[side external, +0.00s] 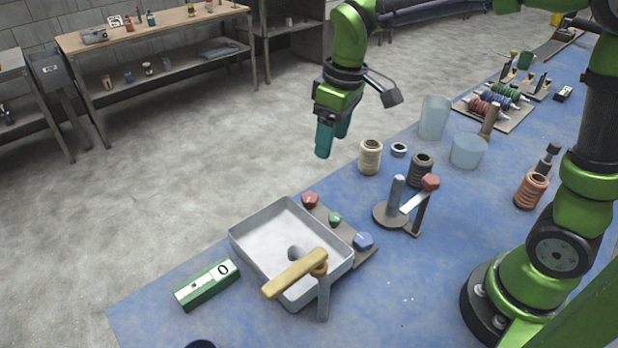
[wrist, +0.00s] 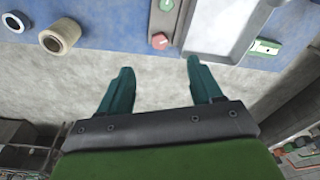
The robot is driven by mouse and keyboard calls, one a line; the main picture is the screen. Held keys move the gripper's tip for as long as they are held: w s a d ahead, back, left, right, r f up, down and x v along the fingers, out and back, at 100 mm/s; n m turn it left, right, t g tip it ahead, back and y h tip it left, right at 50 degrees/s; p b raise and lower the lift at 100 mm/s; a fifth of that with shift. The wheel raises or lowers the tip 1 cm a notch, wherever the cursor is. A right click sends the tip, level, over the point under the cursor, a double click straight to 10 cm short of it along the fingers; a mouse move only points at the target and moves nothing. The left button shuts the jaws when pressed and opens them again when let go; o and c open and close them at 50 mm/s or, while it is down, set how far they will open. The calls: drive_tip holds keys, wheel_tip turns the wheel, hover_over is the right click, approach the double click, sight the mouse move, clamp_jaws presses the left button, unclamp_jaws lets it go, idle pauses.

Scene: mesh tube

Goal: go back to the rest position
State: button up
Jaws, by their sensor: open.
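My gripper (side external: 333,140) hangs past the far edge of the blue table in the side view, above the floor. Its teal fingers are apart with nothing between them, which the wrist view (wrist: 157,85) also shows. Below and to the right of it, a cream spool (side external: 370,157) stands upright at the table edge. That spool also shows in the wrist view (wrist: 61,34), at the upper left. The gripper touches nothing.
The blue table (side external: 440,290) holds a grey basin (side external: 252,232) with a yellow-handled tap (side external: 297,272), a green box (side external: 207,284), knobs (side external: 310,200), a dark spool (side external: 420,170) and translucent containers (side external: 434,117). A wooden bench (side external: 150,38) stands across open floor.

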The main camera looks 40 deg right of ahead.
drive_tip(key=s+d+r+m+t, duration=0.2)
drive_tip(key=s+m+t, duration=0.1)
drive_tip(key=s, duration=0.4)
drive_tip(key=s+d+r+m+t+y, duration=0.1)
drive_tip(key=s+d+r+m+t, duration=0.1)
drive_tip(key=s+m, duration=0.3)
drive_tip(key=s+d+t, duration=0.1)
drive_tip(key=s, duration=0.1)
drive_tip(key=shift+s+r, duration=0.2)
drive_tip(key=shift+s, duration=0.15)
idle(0.8)
